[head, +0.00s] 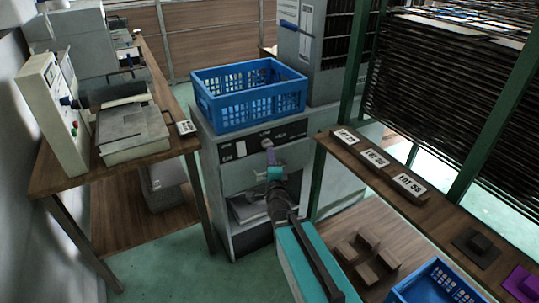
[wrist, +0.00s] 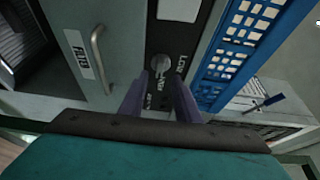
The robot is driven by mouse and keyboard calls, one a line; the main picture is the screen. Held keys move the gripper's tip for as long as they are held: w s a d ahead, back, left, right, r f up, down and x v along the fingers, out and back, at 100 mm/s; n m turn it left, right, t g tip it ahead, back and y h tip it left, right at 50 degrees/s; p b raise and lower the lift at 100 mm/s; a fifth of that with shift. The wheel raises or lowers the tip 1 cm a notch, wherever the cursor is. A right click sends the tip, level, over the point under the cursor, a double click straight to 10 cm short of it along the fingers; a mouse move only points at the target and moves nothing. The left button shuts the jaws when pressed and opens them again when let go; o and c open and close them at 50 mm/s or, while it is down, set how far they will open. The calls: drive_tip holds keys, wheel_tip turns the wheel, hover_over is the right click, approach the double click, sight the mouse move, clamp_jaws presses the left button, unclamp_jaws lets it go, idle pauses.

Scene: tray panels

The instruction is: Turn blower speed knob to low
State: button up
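The blower speed knob (head: 267,143) is a small round grey knob on the dark control panel of a grey cabinet. In the wrist view the knob (wrist: 160,64) sits just beyond and between my fingertips, near white lettering on the dark strip. Which mark the knob points at is too small to tell. My gripper (head: 269,151) reaches up to the panel in front of the knob. In the wrist view my gripper (wrist: 158,80) has its two purple fingers apart with nothing between them. I cannot tell whether a fingertip touches the knob.
A blue crate (head: 247,122) stands on top of the grey cabinet (head: 216,185), just above the panel. A wooden bench (head: 85,165) with equipment is at left. A wooden shelf (head: 440,205) with number plates is at right. A handle (wrist: 100,60) shows left of the panel.

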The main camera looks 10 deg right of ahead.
sight(267, 145)
drive_tip(key=shift+w+d+b, duration=0.2)
drive_tip(key=shift+w+b, duration=1.65)
drive_tip(key=shift+w, duration=0.95)
clamp_jaws()
